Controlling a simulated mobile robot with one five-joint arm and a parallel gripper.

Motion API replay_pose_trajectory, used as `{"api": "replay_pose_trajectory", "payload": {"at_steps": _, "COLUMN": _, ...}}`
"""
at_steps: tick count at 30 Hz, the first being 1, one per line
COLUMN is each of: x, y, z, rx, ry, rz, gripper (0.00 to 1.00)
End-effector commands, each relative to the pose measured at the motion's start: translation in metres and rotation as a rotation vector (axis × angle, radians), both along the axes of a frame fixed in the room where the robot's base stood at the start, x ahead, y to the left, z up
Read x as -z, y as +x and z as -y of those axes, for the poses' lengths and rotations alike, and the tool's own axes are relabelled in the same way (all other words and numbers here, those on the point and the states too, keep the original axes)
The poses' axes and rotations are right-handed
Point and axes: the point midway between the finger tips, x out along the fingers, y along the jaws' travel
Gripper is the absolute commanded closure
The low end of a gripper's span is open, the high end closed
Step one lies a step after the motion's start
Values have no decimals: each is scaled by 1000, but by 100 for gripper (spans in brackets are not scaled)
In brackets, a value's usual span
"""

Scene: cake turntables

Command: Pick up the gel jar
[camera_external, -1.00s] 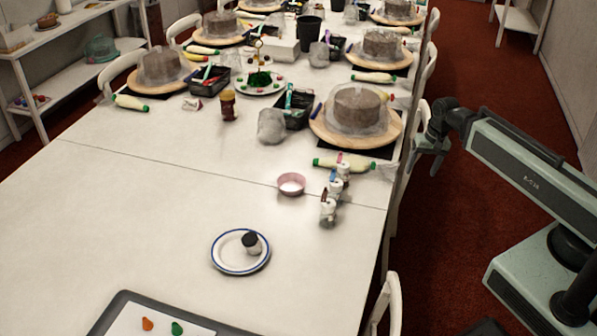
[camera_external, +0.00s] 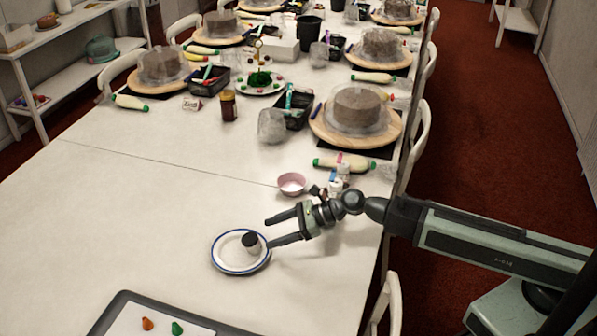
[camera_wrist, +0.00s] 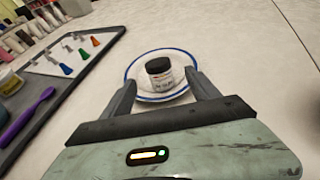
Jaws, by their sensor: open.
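The gel jar (camera_external: 251,242) is small and white with a black lid. It stands upright on a white plate with a blue rim (camera_external: 217,262). In the wrist view the jar (camera_wrist: 159,75) is ahead of and between my fingers, with the plate (camera_wrist: 137,65) around it. My gripper (camera_external: 269,231) is open and empty, just right of the jar and above the plate's right edge in the external view. In the wrist view, my gripper's two fingers (camera_wrist: 158,82) are spread apart over the near part of the plate. I see no contact with the jar.
A pink bowl (camera_external: 291,184) and small white bottles (camera_external: 338,183) are beyond my gripper. A grey tray (camera_external: 123,300) with coloured pieces is at the near left; it also shows in the wrist view (camera_wrist: 108,38). The table left of the plate is clear.

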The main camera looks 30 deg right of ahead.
Motion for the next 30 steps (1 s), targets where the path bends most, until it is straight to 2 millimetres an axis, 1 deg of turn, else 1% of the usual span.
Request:
{"api": "replay_pose_trajectory", "payload": {"at_steps": 3, "x": 1, "y": 2, "z": -3, "rx": 0, "ry": -1, "rz": 1, "gripper": 30}}
{"api": "replay_pose_trajectory", "payload": {"at_steps": 9, "x": 11, "y": 10, "z": -22, "rx": 1, "ry": -1, "rz": 1, "gripper": 30}}
{"api": "replay_pose_trajectory", "payload": {"at_steps": 12, "x": 11, "y": 10, "z": -23, "rx": 1, "ry": -2, "rz": 1, "gripper": 30}}
{"api": "replay_pose_trajectory", "payload": {"at_steps": 14, "x": 14, "y": 11, "z": -26, "rx": 1, "ry": -1, "rz": 1, "gripper": 30}}
{"api": "replay_pose_trajectory", "payload": {"at_steps": 19, "x": 34, "y": 17, "z": -49, "rx": -1, "ry": -3, "rz": 2, "gripper": 30}}
{"api": "replay_pose_trajectory", "payload": {"at_steps": 22, "x": 37, "y": 22, "z": -63, "rx": 0, "ry": -3, "rz": 1, "gripper": 30}}
{"api": "replay_pose_trajectory", "payload": {"at_steps": 24, "x": 37, "y": 23, "z": -66, "rx": 1, "ry": -3, "rz": 2, "gripper": 30}}
{"api": "replay_pose_trajectory", "payload": {"at_steps": 29, "x": 35, "y": 22, "z": -65, "rx": 1, "ry": -3, "rz": 2, "gripper": 30}}
{"api": "replay_pose_trajectory", "payload": {"at_steps": 30, "x": 35, "y": 22, "z": -65, "rx": 1, "ry": -3, "rz": 2, "gripper": 41}}
